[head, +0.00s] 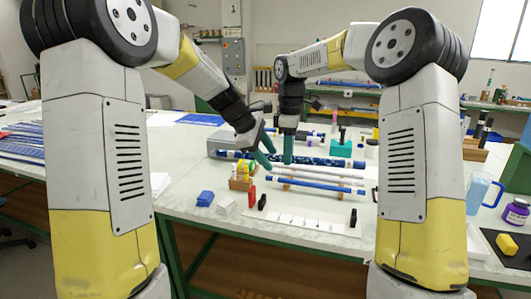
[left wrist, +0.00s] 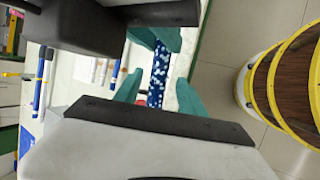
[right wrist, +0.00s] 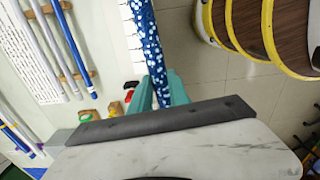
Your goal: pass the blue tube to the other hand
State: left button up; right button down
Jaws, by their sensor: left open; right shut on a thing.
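The blue tube is a dark blue, white-speckled rod (head: 325,160), held roughly level above the table. My right gripper (head: 288,158) is shut on it near its middle. In the right wrist view the tube (right wrist: 148,40) runs out from between the teal fingers. My left gripper (head: 266,155) is open, just left of the right gripper and close to the tube. In the left wrist view the tube (left wrist: 158,75) shows across the gap between the open teal fingers. I cannot tell how deep it lies between them.
Below the tube, white rods and a plain blue rod (head: 315,185) lie on wooden supports. A white slotted board (head: 300,219) lies nearer the front edge. A blue mug (head: 480,193) stands at right.

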pick_arm(q)
grip_shut()
pick_arm(e)
jog(key=c, duration=1.2)
grip_release()
jog(key=shift+o, duration=0.2)
